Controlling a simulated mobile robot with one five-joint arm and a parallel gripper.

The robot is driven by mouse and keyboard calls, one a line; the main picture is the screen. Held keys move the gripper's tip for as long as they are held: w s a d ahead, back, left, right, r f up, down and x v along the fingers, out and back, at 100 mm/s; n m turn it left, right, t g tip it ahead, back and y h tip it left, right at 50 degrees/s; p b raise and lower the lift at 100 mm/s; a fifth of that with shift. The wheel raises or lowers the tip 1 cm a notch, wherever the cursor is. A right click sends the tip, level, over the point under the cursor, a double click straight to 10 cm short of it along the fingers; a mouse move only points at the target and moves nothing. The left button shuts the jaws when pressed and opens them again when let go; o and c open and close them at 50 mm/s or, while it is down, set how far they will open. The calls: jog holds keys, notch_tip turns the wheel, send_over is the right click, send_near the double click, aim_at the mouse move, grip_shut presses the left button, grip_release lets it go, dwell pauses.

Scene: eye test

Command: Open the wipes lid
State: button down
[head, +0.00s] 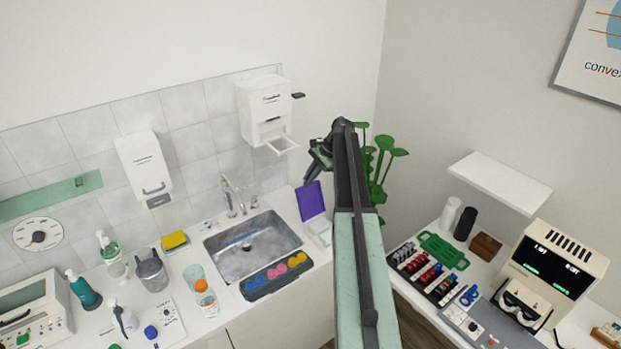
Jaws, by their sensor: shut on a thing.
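A purple lid (310,202) stands steeply raised at the right end of the sink counter. A small white box (321,231), which looks like the wipes box, sits just below and beside it. My gripper (309,177) is at the lid's top edge and is shut on it. The fingertips are small and dark in this view. My arm comes up from the bottom of the picture and covers what lies right of the box.
A sink (252,247) and a dark tray of coloured pieces (276,276) are left of the box. A white dispenser (267,110) hangs on the wall above. A green plant (386,158) stands behind my arm. A right-hand counter holds a green rack (443,251) and a machine (548,270).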

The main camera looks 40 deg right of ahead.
jog(key=c, duration=1.6)
grip_release()
jog(key=shift+w, duration=0.1)
jog(key=shift+c, duration=0.2)
jog(key=p+v, duration=0.7)
jog(key=v, duration=0.1)
